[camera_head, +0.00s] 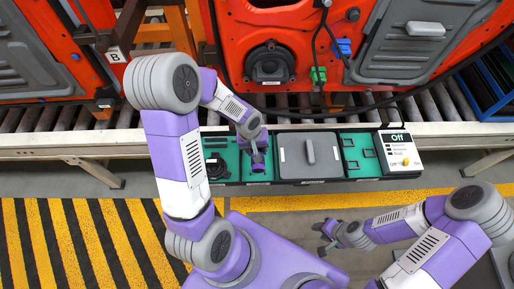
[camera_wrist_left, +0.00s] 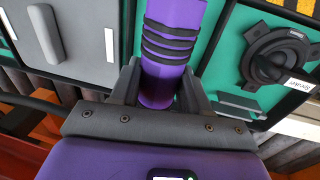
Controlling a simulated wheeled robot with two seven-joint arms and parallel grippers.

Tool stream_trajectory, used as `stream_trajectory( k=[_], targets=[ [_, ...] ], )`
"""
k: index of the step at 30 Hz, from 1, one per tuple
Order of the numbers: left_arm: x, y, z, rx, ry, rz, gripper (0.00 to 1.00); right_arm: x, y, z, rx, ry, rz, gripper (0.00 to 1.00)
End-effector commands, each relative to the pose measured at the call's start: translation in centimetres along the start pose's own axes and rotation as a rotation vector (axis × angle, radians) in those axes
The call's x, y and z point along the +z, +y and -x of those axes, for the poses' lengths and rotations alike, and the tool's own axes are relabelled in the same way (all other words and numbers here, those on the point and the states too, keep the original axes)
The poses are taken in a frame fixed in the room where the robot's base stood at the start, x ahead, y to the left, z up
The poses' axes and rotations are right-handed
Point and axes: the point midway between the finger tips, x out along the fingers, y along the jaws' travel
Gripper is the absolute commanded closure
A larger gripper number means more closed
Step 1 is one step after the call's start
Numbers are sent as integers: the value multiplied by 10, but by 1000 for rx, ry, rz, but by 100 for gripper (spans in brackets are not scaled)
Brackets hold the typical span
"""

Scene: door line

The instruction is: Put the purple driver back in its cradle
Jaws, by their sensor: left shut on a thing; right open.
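The purple driver (camera_wrist_left: 170,40), a cylinder with dark grip bands, is between the fingers of my left gripper (camera_wrist_left: 158,92) in the left wrist view. That gripper is shut on it. In the head view my left gripper (camera_head: 258,158) is over a teal section of the long tool tray (camera_head: 238,176), left of a grey lid. The gripper hides most of the driver there. I cannot make out the cradle or whether the driver touches the tray. My right gripper (camera_head: 324,238) is open and empty over the floor in front of the tray.
The tray also has a black round fitting (camera_head: 215,167), a grey lid with a handle (camera_head: 310,155), and black frames (camera_head: 362,153). A white "Off" panel (camera_head: 400,152) stands at its right end. Behind are a roller conveyor (camera_head: 60,117) and orange doors (camera_head: 275,30).

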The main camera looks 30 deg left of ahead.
Motion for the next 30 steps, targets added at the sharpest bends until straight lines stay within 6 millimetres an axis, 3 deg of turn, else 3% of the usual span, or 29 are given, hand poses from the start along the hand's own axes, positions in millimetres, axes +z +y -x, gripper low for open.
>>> stream_trajectory(
  k=[16, 30],
  targets=[
    [2, -9, -63, 2, 2, -2, 100, -2, 20, -53, 0, -1, 0, 57],
    [2, -11, -71, 2, 2, -1, 100, -2, 23, -61, 0, 0, 0, 57]
  ],
)
